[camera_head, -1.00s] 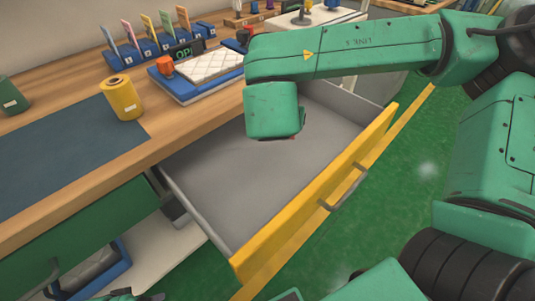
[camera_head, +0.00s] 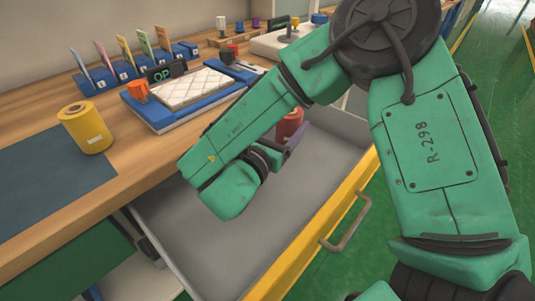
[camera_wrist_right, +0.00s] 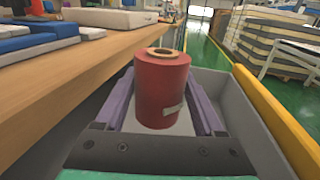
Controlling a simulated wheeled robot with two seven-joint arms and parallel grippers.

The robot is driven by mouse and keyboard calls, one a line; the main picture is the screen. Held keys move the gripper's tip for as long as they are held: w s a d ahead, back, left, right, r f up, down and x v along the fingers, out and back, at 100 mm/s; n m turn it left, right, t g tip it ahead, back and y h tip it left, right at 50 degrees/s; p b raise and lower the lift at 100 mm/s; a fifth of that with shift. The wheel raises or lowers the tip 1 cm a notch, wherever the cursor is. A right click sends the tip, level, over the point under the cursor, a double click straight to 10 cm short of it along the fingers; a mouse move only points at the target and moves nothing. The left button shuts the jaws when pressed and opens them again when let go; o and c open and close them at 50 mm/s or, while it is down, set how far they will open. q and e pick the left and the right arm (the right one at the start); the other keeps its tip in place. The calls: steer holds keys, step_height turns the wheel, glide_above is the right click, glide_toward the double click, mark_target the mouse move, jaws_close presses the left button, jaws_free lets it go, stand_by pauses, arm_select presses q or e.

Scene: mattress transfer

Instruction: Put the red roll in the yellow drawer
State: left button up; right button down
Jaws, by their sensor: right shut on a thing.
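The red roll (camera_head: 290,124) stands upright over the open yellow drawer in the head view, partly hidden by my right gripper (camera_head: 291,139). In the right wrist view the red roll (camera_wrist_right: 162,90) sits between the two purple fingers of my right gripper (camera_wrist_right: 162,100), which is shut on it. The yellow drawer (camera_head: 318,240) is pulled out, with a grey inside and a metal handle. Its yellow front also shows in the right wrist view (camera_wrist_right: 268,110). I cannot tell whether the roll touches the drawer's floor. My left gripper is not in view.
A yellow roll (camera_head: 84,128) stands on the wooden bench beside a dark mat (camera_head: 45,185). A blue tray with a white quilted pad (camera_head: 190,88) lies near the bench edge. Several coloured cards stand in blue holders behind. The drawer's near part is empty.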

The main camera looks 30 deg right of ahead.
step_height(320, 180, down, 8)
steer(key=shift+w+b, duration=0.15)
steer(key=shift+b, duration=0.4)
steer(key=shift+w+f, duration=0.2)
steer(key=shift+f, duration=0.1)
steer(key=w, duration=0.1)
steer(key=w+a, duration=0.1)
steer(key=w, duration=0.1)
steer(key=shift+a+r, duration=0.15)
steer(key=shift+w+f, duration=0.1)
steer(key=shift+f, duration=0.5)
jaws_free()
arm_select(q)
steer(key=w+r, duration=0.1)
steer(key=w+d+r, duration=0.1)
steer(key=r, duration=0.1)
arm_select(e)
steer(key=shift+a, duration=0.1)
